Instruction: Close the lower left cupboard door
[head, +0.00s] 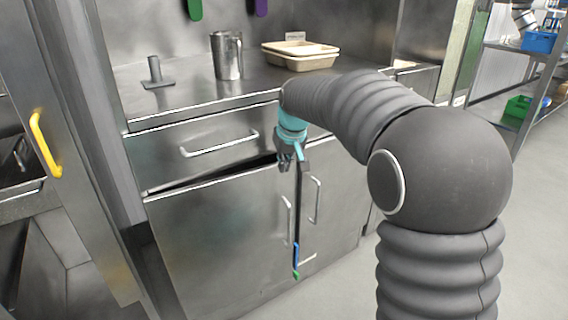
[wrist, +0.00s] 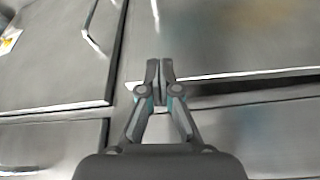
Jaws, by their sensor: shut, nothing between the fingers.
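The lower left cupboard door (head: 215,240) is a steel panel with a vertical bar handle (head: 287,220) near its right edge. It stands slightly ajar. A dark gap shows along its top and down its right edge. In the wrist view this door (wrist: 235,38) appears to be the panel on the right, with a dark slit along its edge. My gripper (head: 291,166) is shut and empty at the door's upper right corner, by the gap. Its fingertips (wrist: 160,72) overlap the door's corner in the wrist view. I cannot tell whether they touch it.
The right cupboard door (head: 335,195) looks closed. A drawer (head: 215,145) with a bar handle is above. The counter (head: 190,95) holds a steel jug (head: 227,56), stacked trays (head: 298,55) and a grey stand (head: 156,74). A yellow handle (head: 45,145) sticks out at left.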

